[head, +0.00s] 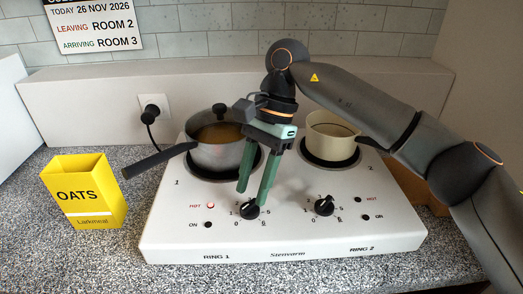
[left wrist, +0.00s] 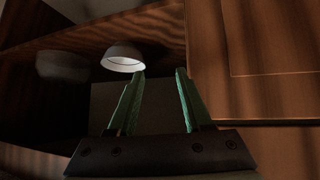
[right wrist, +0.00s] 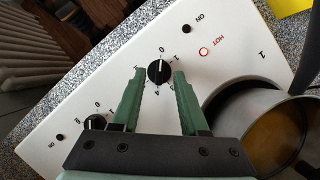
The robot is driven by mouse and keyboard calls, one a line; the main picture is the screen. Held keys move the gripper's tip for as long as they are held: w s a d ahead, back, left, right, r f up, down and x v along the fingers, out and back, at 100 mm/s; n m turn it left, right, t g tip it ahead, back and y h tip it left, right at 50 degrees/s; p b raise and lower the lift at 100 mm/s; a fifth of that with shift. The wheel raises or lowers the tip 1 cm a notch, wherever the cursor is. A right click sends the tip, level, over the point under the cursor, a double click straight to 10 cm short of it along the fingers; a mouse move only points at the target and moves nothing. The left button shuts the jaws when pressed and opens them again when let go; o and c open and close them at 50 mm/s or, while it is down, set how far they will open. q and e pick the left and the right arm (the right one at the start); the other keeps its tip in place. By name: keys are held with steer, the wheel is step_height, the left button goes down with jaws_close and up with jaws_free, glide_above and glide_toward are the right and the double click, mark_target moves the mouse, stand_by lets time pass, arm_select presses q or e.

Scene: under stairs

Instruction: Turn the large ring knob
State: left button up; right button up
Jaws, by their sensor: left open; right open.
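The white two-ring cooker (head: 287,245) stands on the speckled worktop. Its left knob (head: 250,209), above the RING 1 label, is black with a numbered dial and belongs to the larger-looking hotplate. My right gripper (head: 252,197) is open and points down at this knob, partly covering its dial. In the right wrist view the knob (right wrist: 158,72) shows between the two green fingertips (right wrist: 158,71); I cannot tell whether they touch it. The RING 2 knob (head: 324,206) is to the right. My left gripper (left wrist: 160,73) is open and empty, away from the cooker.
A steel saucepan (head: 213,155) with its handle out left sits on ring 1. A cream pan (head: 330,128) sits on ring 2. The HOT lamp (head: 211,205) by ring 1 glows red. A yellow oats box (head: 83,197) stands left. The left wrist view shows a white bowl-shaped object (left wrist: 122,60).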

steer(key=p+v, duration=0.1)
steer(key=v, duration=0.9)
steer(key=shift+r, duration=0.15)
